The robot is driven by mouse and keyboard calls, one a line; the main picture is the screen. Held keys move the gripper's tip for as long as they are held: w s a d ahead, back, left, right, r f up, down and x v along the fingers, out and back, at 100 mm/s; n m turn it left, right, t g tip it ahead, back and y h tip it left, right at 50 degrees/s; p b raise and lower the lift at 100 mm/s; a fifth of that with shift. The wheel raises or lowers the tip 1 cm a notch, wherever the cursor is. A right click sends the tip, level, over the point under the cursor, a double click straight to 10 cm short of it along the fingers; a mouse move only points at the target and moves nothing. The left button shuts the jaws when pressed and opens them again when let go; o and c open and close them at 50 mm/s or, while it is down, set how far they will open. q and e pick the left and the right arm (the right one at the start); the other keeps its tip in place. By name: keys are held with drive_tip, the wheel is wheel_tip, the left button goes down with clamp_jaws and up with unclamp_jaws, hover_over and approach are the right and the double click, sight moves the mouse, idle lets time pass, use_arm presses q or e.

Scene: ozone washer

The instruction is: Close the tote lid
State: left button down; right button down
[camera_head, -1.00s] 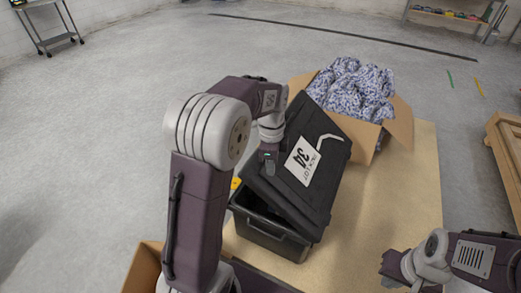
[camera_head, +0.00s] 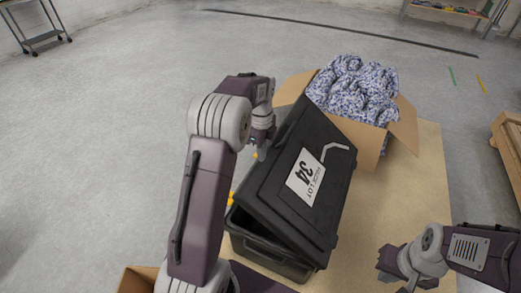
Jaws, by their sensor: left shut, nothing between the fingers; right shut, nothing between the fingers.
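The black tote (camera_head: 265,252) stands on the tan surface in the middle of the view. Its black lid (camera_head: 272,190) is hinged up at a tilt, with a white label reading 34. A dark gap shows between the lid's near-left edge and the tote rim. My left gripper (camera_head: 259,152) is shut and empty, beside the lid's upper left edge. Its fingertips are small and partly hidden, so I cannot tell if they touch the lid. My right gripper (camera_head: 388,272) is shut and empty at the lower right, apart from the tote.
An open cardboard box (camera_head: 370,145) filled with blue-and-white patterned material stands behind the tote. Another cardboard box (camera_head: 137,279) shows at the bottom left. A wooden piece (camera_head: 508,145) stands at the right edge. The tan surface (camera_head: 400,200) right of the tote is clear.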

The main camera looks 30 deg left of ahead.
sight(255, 174)
use_arm(q)
drive_tip(key=f, duration=0.2)
drive_tip(key=a+f, duration=0.1)
drive_tip(key=f, duration=0.1)
drive_tip(key=f+b, duration=0.1)
drive_tip(key=f, duration=0.2)
drive_tip(key=shift+s+a, duration=0.15)
drive_tip(key=shift+a, duration=0.1)
drive_tip(key=shift+a+f, duration=0.3)
drive_tip(key=shift+f, duration=0.05)
drive_tip(key=shift+a+f, duration=0.2)
drive_tip(key=shift+f, duration=0.05)
drive_tip(key=a+f+h+b, duration=0.1)
drive_tip(key=a+f+b, duration=0.3)
drive_tip(key=f, duration=0.5)
drive_tip(key=a+f+h+b, duration=0.1)
drive_tip(key=a+f+b, duration=0.4)
drive_tip(key=f+b, duration=0.2)
drive_tip(key=a+f+h+b, duration=0.1)
drive_tip(key=a+f+b, duration=0.4)
drive_tip(key=f, duration=0.7)
drive_tip(key=shift+s+b, duration=0.15)
drive_tip(key=shift+b, duration=0.45)
